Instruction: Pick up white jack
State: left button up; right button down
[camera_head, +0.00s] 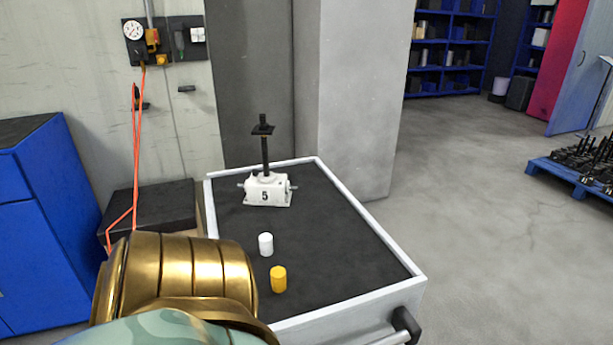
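The white jack (267,189) stands upright near the far end of a grey-topped cart (350,232). It has a white body marked 5, a short shaft on each side, and a black vertical screw with a small black plate near the top. Nothing touches it. A gold and camouflage arm link of mine fills the lower left of the view, short of the jack and overlapping the cart's near left part. Neither of my grippers shows in this view.
A white cylinder (265,244) and a yellow cylinder (278,279) stand on the cart, nearer than the jack. The cart has a raised light rim. Its right half is clear. A pillar (350,90) rises behind it, a blue cabinet (40,220) stands left, and a blue pallet (572,178) lies far right.

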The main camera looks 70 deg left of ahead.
aim_at(267, 189)
jog(key=i+l, duration=0.2)
jog(key=i, duration=0.2)
jog(key=i+l, duration=0.2)
jog(key=i, duration=0.25)
jog(key=i+l, duration=0.2)
jog(key=i, duration=0.2)
jog(key=i+j+u, duration=0.1)
jog(key=i+u, duration=0.35)
jog(key=i+l+u, duration=0.1)
jog(key=i+u, duration=0.4)
jog(key=i, duration=0.15)
jog(key=i+l+u, duration=0.3)
jog(key=i+u, duration=0.15)
jog(key=i+j+u, duration=0.2)
jog(key=i+u, duration=0.75)
jog(key=i+l+u, duration=0.15)
jog(key=i+u, duration=0.8)
jog(key=i+l+u, duration=0.15)
jog(key=i+u, duration=0.25)
